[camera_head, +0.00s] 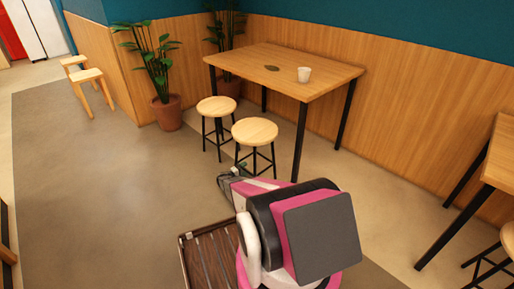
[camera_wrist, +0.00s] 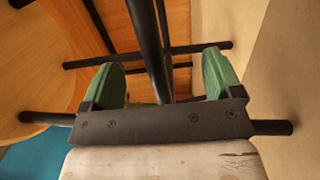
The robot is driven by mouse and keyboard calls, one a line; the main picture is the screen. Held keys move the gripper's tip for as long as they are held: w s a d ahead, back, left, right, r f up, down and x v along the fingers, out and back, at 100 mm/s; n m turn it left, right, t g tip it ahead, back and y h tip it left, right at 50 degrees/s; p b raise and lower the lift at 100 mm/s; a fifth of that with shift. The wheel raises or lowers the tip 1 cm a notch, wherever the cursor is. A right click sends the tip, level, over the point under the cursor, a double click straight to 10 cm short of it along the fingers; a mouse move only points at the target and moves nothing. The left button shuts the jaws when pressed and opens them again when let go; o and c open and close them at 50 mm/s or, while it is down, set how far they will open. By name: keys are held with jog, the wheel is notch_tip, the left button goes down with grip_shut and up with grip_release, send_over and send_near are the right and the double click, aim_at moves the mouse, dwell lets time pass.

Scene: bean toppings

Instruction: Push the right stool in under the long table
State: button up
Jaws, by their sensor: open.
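The right stool (camera_head: 255,131) has a round light wood seat and black legs. It stands upright in front of the long table (camera_head: 320,75), near its front leg; from this angle I cannot tell how far it is under the top. My gripper (camera_head: 238,168) is low beside the stool's near legs, its tips partly hidden. In the wrist view my gripper (camera_wrist: 163,80) shows two green fingers spread apart. A black upright stool leg (camera_wrist: 150,45) passes between them, with black crossbars beyond and close to them. I cannot tell whether the fingers touch the leg.
The left stool (camera_head: 216,106) stands close beside the right one. Another table (camera_head: 500,160) is at the right. Open floor (camera_head: 90,170) lies to the left.

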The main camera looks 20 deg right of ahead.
aim_at(265, 158)
jog(key=shift+x, duration=14.5)
jog(key=v, duration=1.2)
jog(key=shift+a, duration=0.25)
jog(key=s+a+r+m+g+y, duration=0.25)
jog(key=s+a+r, duration=0.35)
jog(key=s+r, duration=0.3)
jog(key=s+a+r+m+g+y, duration=0.1)
jog(key=s+a+r+g+y, duration=0.15)
jog(key=s+a+r, duration=0.65)
jog(key=s+a+r+y, duration=1.2)
jog(key=s+a+r, duration=1.1)
jog(key=s+a, duration=0.1)
jog(key=shift+s+a+r, duration=0.2)
jog(key=shift+s+a, duration=0.1)
jog(key=shift+s, duration=0.25)
